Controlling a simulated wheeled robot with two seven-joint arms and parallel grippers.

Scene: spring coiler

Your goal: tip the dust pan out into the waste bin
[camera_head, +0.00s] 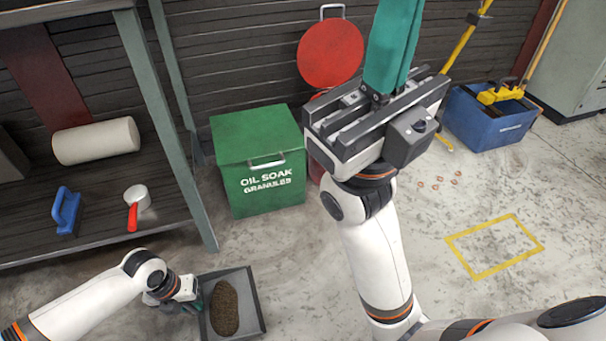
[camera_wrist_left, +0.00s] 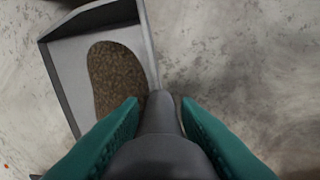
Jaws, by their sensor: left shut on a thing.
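The grey dust pan (camera_head: 255,300) is at the bottom of the head view, with a brown granular pile (camera_head: 224,308) in it. My left gripper (camera_head: 195,302) is at its left side. In the left wrist view, the teal fingers (camera_wrist_left: 160,106) are shut on the pan's dark handle (camera_wrist_left: 160,125), and the pile (camera_wrist_left: 117,78) lies in the pan (camera_wrist_left: 68,70). A round red lid (camera_head: 331,53) stands upright at the back wall. A red body (camera_head: 315,167), apparently the waste bin, is mostly hidden behind my right gripper (camera_head: 393,45). The right fingers look closed together and empty.
A green oil-soak granules box (camera_head: 262,165) stands left of the red body. A blue mop bucket (camera_head: 490,118) is at right. A yellow floor outline (camera_head: 495,245) is empty; small brown bits lie nearby.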

